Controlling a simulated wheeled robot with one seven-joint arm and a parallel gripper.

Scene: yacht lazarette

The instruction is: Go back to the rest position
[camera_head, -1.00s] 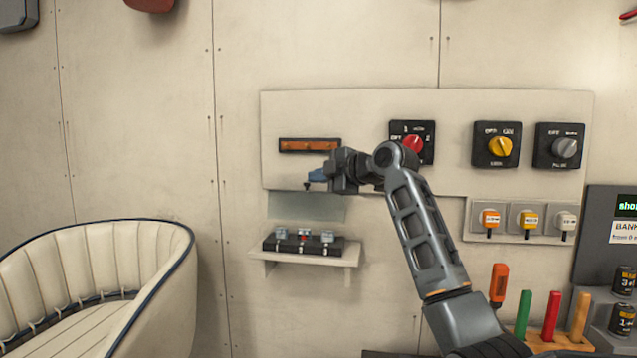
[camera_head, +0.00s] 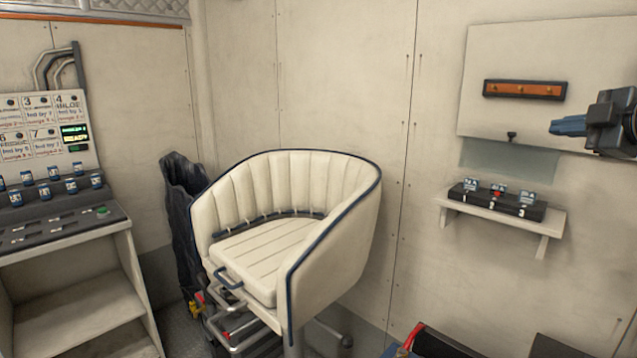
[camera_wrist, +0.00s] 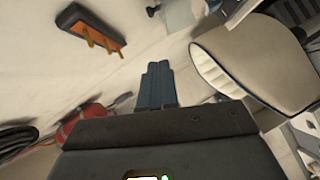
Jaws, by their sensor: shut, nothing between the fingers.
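My gripper (camera_head: 570,126) is at the right edge of the head view, with blue fingers pointing left. The fingers are together and hold nothing. They are in front of the pale wall panel, below an orange-brown strip with small pegs (camera_head: 524,90). In the wrist view the blue fingers (camera_wrist: 157,84) lie side by side, and the strip (camera_wrist: 90,31) shows at the upper left, apart from them. The rest of my arm is cut off by the head view's right edge.
A white shelf (camera_head: 452,205) with a black terminal block (camera_head: 490,206) is below my gripper. A cream padded seat (camera_head: 290,222) stands in the middle; it also shows in the wrist view (camera_wrist: 255,60). A control console (camera_head: 62,228) is at the left. Red objects (camera_wrist: 85,124) hang at lower left.

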